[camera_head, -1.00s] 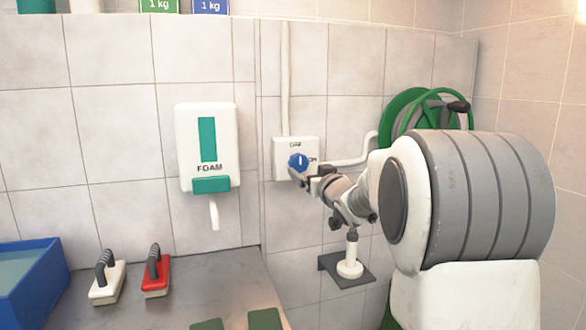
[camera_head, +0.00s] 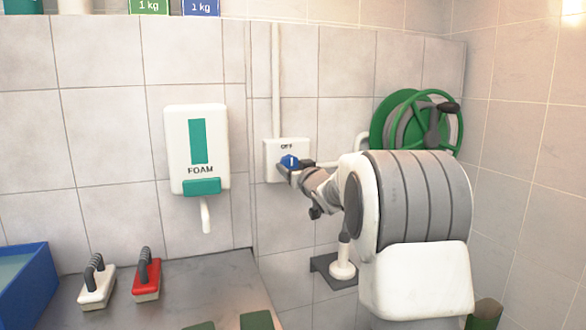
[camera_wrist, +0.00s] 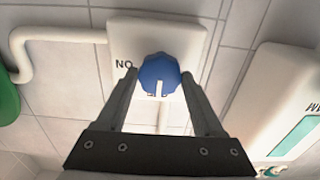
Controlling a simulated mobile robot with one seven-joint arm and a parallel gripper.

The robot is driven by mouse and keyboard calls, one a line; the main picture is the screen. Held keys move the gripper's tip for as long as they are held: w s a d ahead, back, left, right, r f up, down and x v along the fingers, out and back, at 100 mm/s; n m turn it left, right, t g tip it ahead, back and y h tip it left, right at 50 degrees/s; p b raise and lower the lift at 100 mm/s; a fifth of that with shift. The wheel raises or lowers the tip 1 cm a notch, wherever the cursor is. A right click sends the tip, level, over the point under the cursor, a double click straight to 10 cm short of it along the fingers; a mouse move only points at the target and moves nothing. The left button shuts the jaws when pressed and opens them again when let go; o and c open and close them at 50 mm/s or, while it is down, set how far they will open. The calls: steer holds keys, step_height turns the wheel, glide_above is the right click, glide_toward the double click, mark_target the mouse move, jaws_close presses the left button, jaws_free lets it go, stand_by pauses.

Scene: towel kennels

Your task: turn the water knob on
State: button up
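The blue water knob (camera_head: 290,162) sits on a white wall plate (camera_head: 273,174) marked OFF above it in the head view. In the wrist view the plate is upside down, and the knob (camera_wrist: 159,74) has a white mark pointing down, away from the ON lettering at its left. My gripper (camera_wrist: 159,76) is at the knob with one finger on each side. The fingers look open, with thin gaps beside the knob; contact is hard to tell. In the head view my gripper (camera_head: 291,170) partly covers the knob's lower right and hides the ON label.
A white foam dispenser (camera_head: 197,150) hangs left of the plate. A green hose reel (camera_head: 395,118) is on the wall at the right, behind my arm. A white pipe (camera_wrist: 50,34) runs from the plate. Two brushes and a blue tub (camera_head: 28,285) stand on the counter.

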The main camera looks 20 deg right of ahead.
steer(key=c, duration=0.8)
steer(key=shift+c, duration=0.2)
steer(key=shift+r+m+p, duration=0.1)
steer(key=shift+m+p, duration=0.3)
steer(key=shift+p, duration=0.1)
steer(key=shift+r+m+p, duration=0.1)
steer(key=shift+m+p, duration=0.9)
steer(key=shift+p, duration=0.1)
steer(key=m+p, duration=0.4)
steer(key=m, duration=0.1)
steer(key=m+p, duration=0.2)
steer(key=m, duration=0.3)
steer(key=shift+p, duration=0.3)
steer(key=m+p, duration=0.2)
steer(key=m, duration=0.3)
steer(key=shift+f, duration=0.2)
